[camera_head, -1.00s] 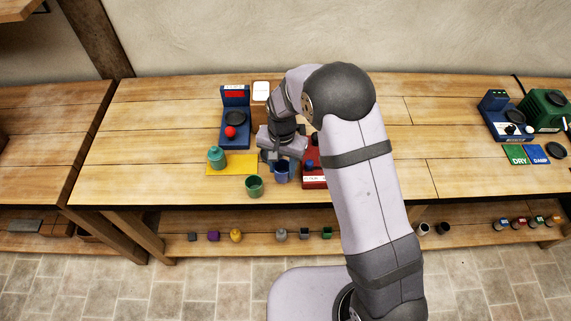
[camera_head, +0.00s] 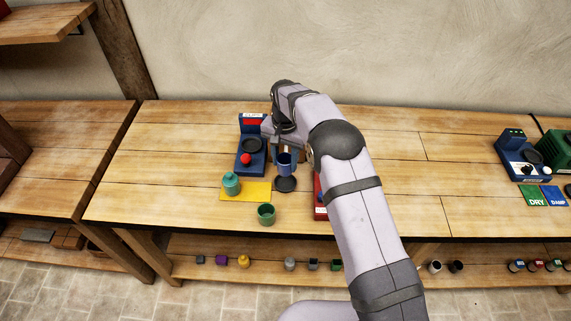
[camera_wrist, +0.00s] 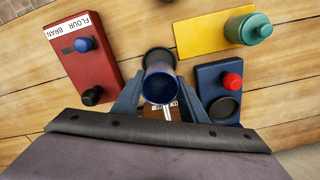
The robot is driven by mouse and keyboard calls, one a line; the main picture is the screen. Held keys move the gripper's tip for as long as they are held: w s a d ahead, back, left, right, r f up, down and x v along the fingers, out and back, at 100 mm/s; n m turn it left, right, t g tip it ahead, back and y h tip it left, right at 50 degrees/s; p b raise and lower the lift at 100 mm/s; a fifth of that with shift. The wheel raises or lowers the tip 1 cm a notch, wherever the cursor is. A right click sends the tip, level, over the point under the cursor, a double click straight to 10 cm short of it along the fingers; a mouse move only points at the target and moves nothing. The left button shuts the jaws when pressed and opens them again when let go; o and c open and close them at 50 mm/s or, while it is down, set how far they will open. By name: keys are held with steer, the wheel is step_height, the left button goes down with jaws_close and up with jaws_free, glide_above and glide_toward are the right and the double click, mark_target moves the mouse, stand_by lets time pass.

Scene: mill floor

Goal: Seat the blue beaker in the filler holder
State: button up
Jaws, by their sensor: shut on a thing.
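The blue beaker (camera_head: 287,166) is in my gripper (camera_head: 286,153), upright and raised above the table. In the wrist view the beaker (camera_wrist: 160,76) sits between the two fingers (camera_wrist: 160,95), its open mouth facing the camera. A blue station (camera_head: 251,160) stands left of it, with a red ball-shaped knob (camera_head: 246,159) and a dark round holder (camera_head: 252,145). I take this as the filler; its sign is too small to read. The holder (camera_wrist: 222,107) looks empty, and the beaker is apart from it. A dark round disc (camera_head: 286,184) lies on the table below the beaker.
A yellow mat (camera_head: 258,192) carries a teal lidded jar (camera_head: 231,183). A green cup (camera_head: 266,214) stands near the front edge. A red FLOUR/BRAN box (camera_wrist: 80,58) is on the beaker's other side, partly hidden by my arm in the head view. A brown block (camera_wrist: 160,113) is partly hidden.

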mark_target(285, 172)
steer(key=shift+s, duration=0.1)
steer(key=shift+f, duration=0.15)
steer(key=shift+f+b, duration=1.85)
steer(key=shift+f, duration=0.9)
steer(key=shift+f+b, duration=0.4)
steer(key=shift+f, duration=0.25)
steer(key=o, duration=0.8)
steer(key=shift+o, duration=0.2)
steer(key=shift+r, duration=0.1)
steer(key=shift+r+p, duration=3.65)
steer(key=shift+r, duration=1.85)
